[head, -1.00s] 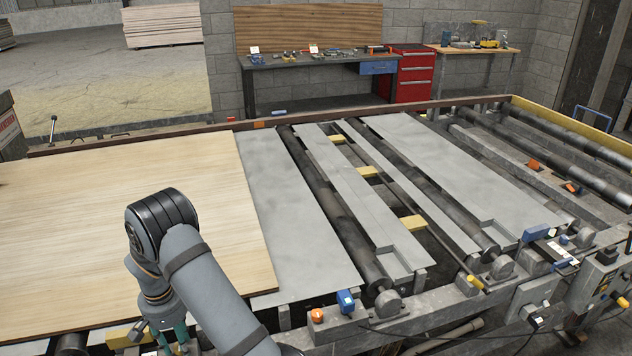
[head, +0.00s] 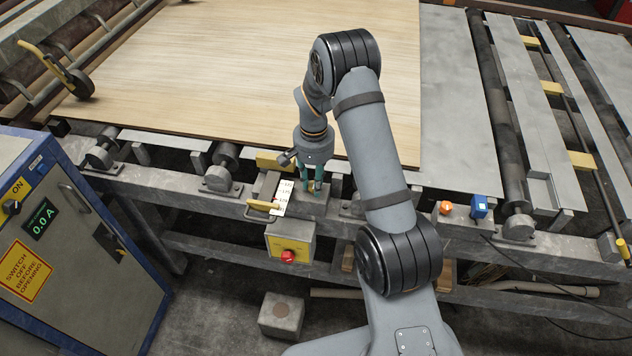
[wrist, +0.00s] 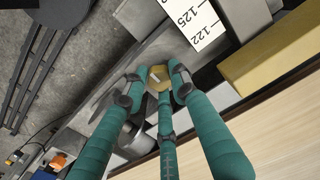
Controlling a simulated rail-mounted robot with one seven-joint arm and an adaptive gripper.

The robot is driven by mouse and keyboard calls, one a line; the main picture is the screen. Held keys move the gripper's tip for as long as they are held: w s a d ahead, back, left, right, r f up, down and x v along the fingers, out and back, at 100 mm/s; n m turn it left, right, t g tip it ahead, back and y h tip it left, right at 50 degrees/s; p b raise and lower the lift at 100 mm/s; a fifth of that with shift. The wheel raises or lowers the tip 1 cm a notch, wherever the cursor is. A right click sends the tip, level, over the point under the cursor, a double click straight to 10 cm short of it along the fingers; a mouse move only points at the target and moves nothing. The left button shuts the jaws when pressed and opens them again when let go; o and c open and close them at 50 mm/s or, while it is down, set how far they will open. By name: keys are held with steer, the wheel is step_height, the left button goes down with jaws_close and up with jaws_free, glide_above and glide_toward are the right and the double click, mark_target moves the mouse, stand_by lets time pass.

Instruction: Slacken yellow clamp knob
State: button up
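The yellow clamp knob (wrist: 158,77) shows in the wrist view as a small yellow piece with a pale bar across it. My gripper (wrist: 155,84) has three teal fingers spread around the knob, with small gaps apparent at the sides; firm contact is not visible. In the head view my gripper (head: 313,188) points down at the grey block (head: 309,202) on the frame's front rail, beside a white number scale (head: 284,192). The knob is hidden there behind the fingers. The scale (wrist: 192,22) also shows in the wrist view.
A yellow-handled lever (head: 262,205) sits just left of the scale, above a box with a red button (head: 288,256). A large veneer sheet (head: 235,75) lies behind my gripper. A blue-edged control cabinet (head: 95,240) stands at the left. Rollers and grey plates extend right.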

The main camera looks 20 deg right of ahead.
steer(key=c, duration=0.4)
steer(key=shift+o, duration=0.2)
steer(key=n, duration=0.3)
steer(key=shift+n, duration=0.3)
steer(key=shift+n, duration=1.6)
